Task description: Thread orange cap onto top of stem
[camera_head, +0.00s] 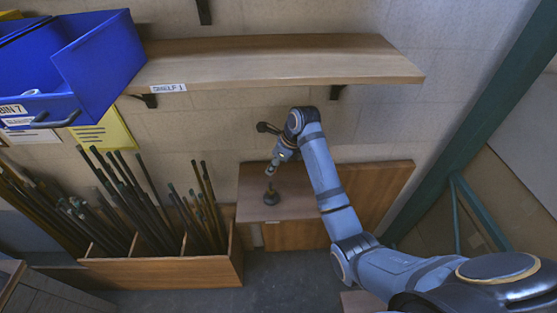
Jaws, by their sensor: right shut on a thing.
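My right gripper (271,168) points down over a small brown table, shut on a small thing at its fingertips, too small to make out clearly. No orange colour that I can tell as the cap shows there. Directly below it a dark round lamp base (271,198) stands on the table, with a short stem rising toward the fingertips. Whether the held thing touches the stem I cannot tell. My left gripper is not in view.
The small brown table (300,205) stands against the wall below a wooden shelf (280,62). A blue bin (100,62) sits at the upper left. A wooden rack (165,272) of dark rods stands left of the table. A green post (470,110) slants at right.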

